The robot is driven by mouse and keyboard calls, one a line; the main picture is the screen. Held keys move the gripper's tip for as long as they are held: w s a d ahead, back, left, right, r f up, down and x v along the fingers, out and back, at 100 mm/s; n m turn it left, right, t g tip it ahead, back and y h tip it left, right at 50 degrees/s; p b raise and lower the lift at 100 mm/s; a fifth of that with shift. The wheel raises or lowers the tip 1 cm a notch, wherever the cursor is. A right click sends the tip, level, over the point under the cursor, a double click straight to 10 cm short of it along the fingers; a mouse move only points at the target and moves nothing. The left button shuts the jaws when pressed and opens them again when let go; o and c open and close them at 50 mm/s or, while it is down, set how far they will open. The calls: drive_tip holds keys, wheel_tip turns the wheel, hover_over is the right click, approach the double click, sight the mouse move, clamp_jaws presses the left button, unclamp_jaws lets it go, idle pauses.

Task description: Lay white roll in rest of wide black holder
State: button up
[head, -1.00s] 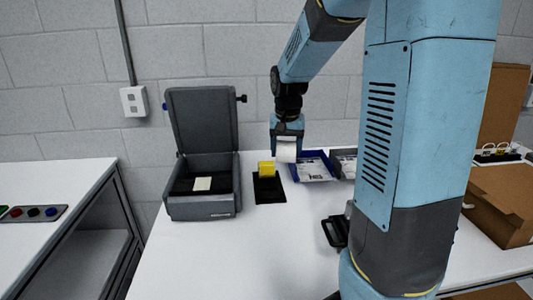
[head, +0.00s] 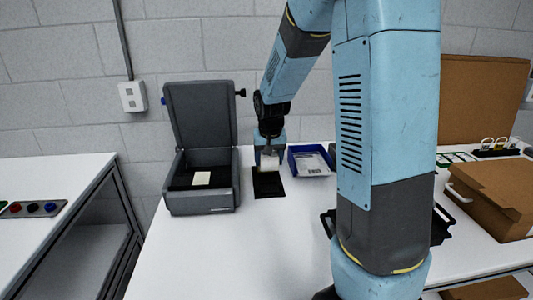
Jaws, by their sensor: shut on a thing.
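My gripper (head: 269,153) points down above the black mat (head: 268,188) on the white table, between the grey case and the blue tray. It is shut on the white roll (head: 269,163), which shows just below the fingers. I cannot tell whether the roll touches anything beneath it. A wide black object (head: 441,225), possibly the wide black holder, shows on both sides of my arm; its middle, including any rest, is hidden.
An open grey case (head: 203,203) with a pale slip inside stands left of the mat. A blue tray (head: 296,170) holds a white packet. A brown box (head: 490,205) and a black rack (head: 494,152) with rings are at right. The front table is clear.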

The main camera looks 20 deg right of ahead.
drive_tip(key=shift+f, duration=3.55)
drive_tip(key=shift+s, duration=0.1)
drive_tip(key=o, duration=1.2)
